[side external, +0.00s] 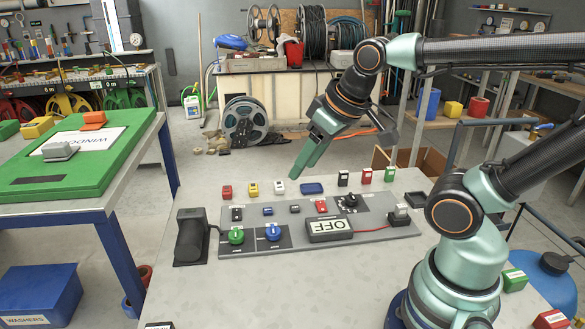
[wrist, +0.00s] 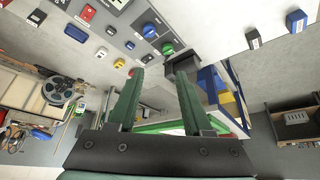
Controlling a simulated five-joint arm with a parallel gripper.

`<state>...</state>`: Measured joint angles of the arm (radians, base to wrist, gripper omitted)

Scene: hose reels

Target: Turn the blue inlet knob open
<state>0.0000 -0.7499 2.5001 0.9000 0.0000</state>
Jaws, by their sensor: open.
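The blue knob (side external: 272,232) sits on a dark plate on the grey panel (side external: 375,231), right of the green knob (side external: 236,236). In the wrist view the blue knob (wrist: 149,30) is near the top centre, beyond my fingertips, with the green knob (wrist: 168,48) just below and right of it. I cannot read which way the blue knob is turned. My gripper (side external: 296,174) is above the far edge of the panel, apart from both knobs. Its green fingers (wrist: 160,72) are spread and nothing is between them.
An OFF box (side external: 329,229) stands right of the blue knob. A black block (side external: 191,236) stands left of the panel. Small coloured blocks, including a yellow one (side external: 253,189), line the panel's far edge. The table (side external: 230,285) in front of the panel is mostly clear.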

